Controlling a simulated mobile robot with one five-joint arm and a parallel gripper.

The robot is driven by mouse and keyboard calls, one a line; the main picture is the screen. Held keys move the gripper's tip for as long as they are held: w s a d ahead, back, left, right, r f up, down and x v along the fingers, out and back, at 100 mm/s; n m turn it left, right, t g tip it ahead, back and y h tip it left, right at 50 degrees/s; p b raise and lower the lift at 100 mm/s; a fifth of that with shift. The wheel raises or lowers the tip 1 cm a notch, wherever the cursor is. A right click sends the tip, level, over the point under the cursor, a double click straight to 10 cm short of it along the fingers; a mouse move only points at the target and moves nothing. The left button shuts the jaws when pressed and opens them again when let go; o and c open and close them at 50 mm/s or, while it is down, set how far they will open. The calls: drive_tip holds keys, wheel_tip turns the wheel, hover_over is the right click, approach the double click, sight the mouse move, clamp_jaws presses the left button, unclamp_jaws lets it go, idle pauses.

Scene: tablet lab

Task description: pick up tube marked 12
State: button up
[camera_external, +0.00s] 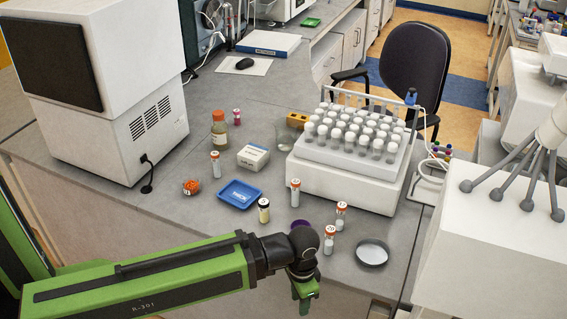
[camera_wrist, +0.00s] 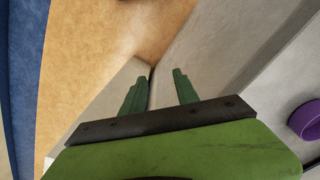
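Several small tubes with orange caps stand upright on the grey bench: one at the left (camera_external: 215,168), one in the middle (camera_external: 295,196), and two at the front right (camera_external: 340,219) (camera_external: 328,245). Their cap numbers are too small to read surely, so I cannot tell which is marked 12. My gripper (camera_external: 305,296) hangs at the front edge of the bench, pointing down, apart from all tubes. In the wrist view my gripper (camera_wrist: 158,88) has its two green fingers apart with nothing between them.
A purple ring-like object (camera_external: 300,225) is partly behind my wrist; it also shows in the wrist view (camera_wrist: 305,122). A round dish (camera_external: 372,253), a blue tray (camera_external: 240,194), a yellow-banded vial (camera_external: 263,211) and a white rack of capped tubes (camera_external: 340,187) stand around.

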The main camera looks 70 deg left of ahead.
drive_tip(key=o, duration=0.3)
drive_tip(key=shift+o, duration=0.2)
